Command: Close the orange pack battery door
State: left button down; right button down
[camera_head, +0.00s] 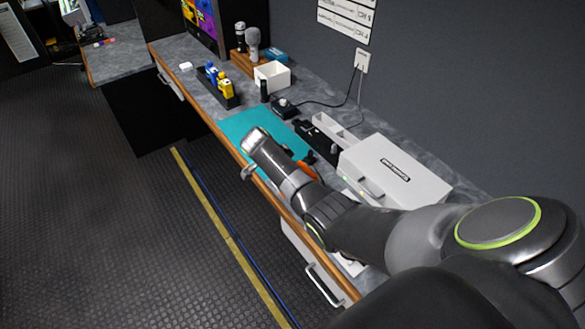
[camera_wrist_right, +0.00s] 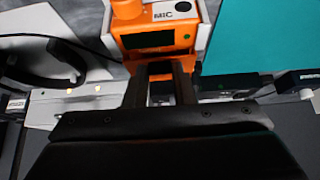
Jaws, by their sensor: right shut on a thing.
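The orange pack (camera_wrist_right: 158,38) is at the top middle of the right wrist view, with a dark screen and a "MIC" label. My right gripper (camera_wrist_right: 160,82) is at its lower end, its two dark fingers apart and shut on a part of the pack. A small dark and grey piece shows between the fingers; I cannot tell whether it is the battery door, or how far that door is open. In the head view, a bit of orange (camera_head: 247,171) shows beside my right arm at the bench edge; the arm hides most of that area. My left gripper is not in view.
A teal mat (camera_head: 239,126) lies on the grey bench. A white case (camera_head: 395,170), a white bin (camera_head: 272,76) and a tray with blue and yellow items (camera_head: 223,88) stand around it. A cable (camera_wrist_right: 75,45) curves left of the pack.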

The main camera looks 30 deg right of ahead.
jog(key=shift+w+a+f+h+b, duration=0.15)
jog(key=shift+f+h+b, duration=0.2)
jog(key=shift+h+b, duration=0.2)
jog(key=c, duration=2.2)
grip_release()
jog(key=shift+h+b, duration=0.35)
jog(key=shift+h, duration=0.1)
jog(key=c, duration=1.2)
grip_release()
jog(key=shift+a+f, duration=0.1)
jog(key=shift+f, duration=0.1)
jog(key=shift+a+r, duration=0.1)
